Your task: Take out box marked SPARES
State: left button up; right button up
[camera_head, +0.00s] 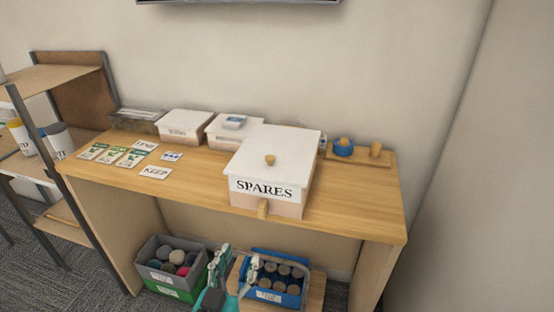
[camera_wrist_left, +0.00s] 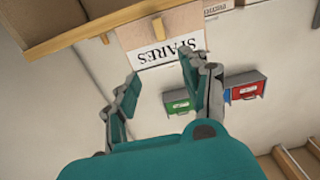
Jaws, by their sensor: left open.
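My left gripper (camera_head: 235,265) is open and empty, in front of the desk and lower than the box in the head view. It also shows in the left wrist view (camera_wrist_left: 158,80), apart from the box. My right gripper is not seen.
Two lidded white boxes (camera_head: 185,125) (camera_head: 234,129) stand behind on the desk, with cards (camera_head: 128,157) at left and a wooden tray (camera_head: 376,160) at right. Below are a grey bin (camera_head: 150,250) and a blue crate (camera_head: 295,300). A shelf rack (camera_head: 60,80) stands left.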

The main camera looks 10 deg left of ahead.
pick_arm(q)
jog(key=p, duration=0.3)
send_near(261, 208)
jog(key=w, duration=0.5)
jog(key=w+p, duration=0.1)
jog(key=w, duration=0.4)
jog(key=shift+w, duration=0.1)
jog(key=shift+w+f, duration=0.1)
jog(key=shift+w, duration=0.25)
jog(key=shift+s, duration=0.1)
grip_shut()
jog(key=shift+d, duration=0.1)
